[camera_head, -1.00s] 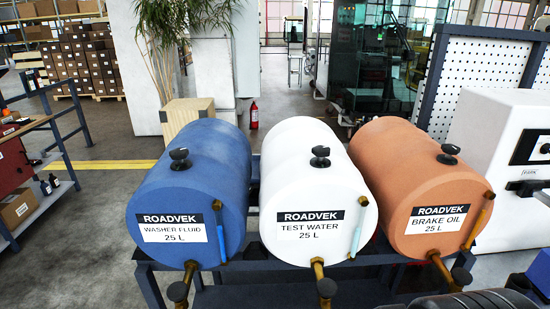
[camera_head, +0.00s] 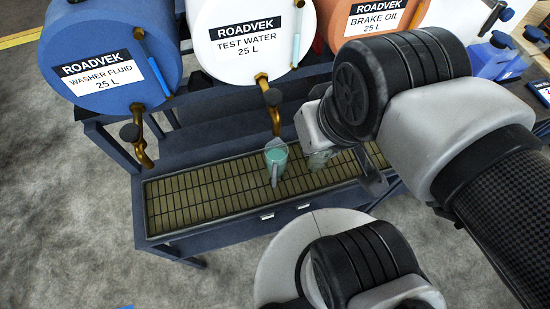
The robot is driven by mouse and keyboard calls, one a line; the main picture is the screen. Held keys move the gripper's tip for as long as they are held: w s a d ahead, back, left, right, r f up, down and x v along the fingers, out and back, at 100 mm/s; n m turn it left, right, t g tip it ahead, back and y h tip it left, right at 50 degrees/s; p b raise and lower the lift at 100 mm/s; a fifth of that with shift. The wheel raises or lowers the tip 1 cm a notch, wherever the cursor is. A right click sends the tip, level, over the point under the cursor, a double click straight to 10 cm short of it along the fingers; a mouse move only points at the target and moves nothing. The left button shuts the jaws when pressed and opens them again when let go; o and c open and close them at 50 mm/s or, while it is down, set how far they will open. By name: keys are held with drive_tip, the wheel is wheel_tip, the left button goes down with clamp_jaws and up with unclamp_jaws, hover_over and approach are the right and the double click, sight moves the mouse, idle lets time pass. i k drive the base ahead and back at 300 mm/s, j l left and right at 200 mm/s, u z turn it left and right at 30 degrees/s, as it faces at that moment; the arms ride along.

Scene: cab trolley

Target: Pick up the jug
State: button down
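A clear jug (camera_head: 276,163) with pale green liquid stands on the slatted drip tray (camera_head: 210,192), below the brass tap (camera_head: 273,105) of the white test water drum. A second clear, faint vessel shape (camera_head: 320,158) is just to its right, partly covered by my arm. My arm reaches in from the right, and its silver wrist part (camera_head: 312,125) is above and right of the jug. My gripper's fingers cannot be made out clearly, so I cannot tell whether they are open or touch anything.
The blue washer fluid drum (camera_head: 105,30), white test water drum (camera_head: 250,60) and orange brake oil drum (camera_head: 335,20) lie above the tray. The washer fluid tap (camera_head: 138,145) hangs over its left end. Blue containers (camera_head: 495,62) stand at upper right. The tray's left part is clear.

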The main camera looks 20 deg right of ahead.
sight(276, 152)
drive_tip(key=k+u, duration=0.15)
drive_tip(key=u, duration=0.2)
drive_tip(key=k+j+u, duration=0.15)
drive_tip(key=u, duration=0.2)
drive_tip(key=k+j+u, duration=0.1)
drive_tip(key=u, duration=0.25)
drive_tip(key=k+j, duration=0.05)
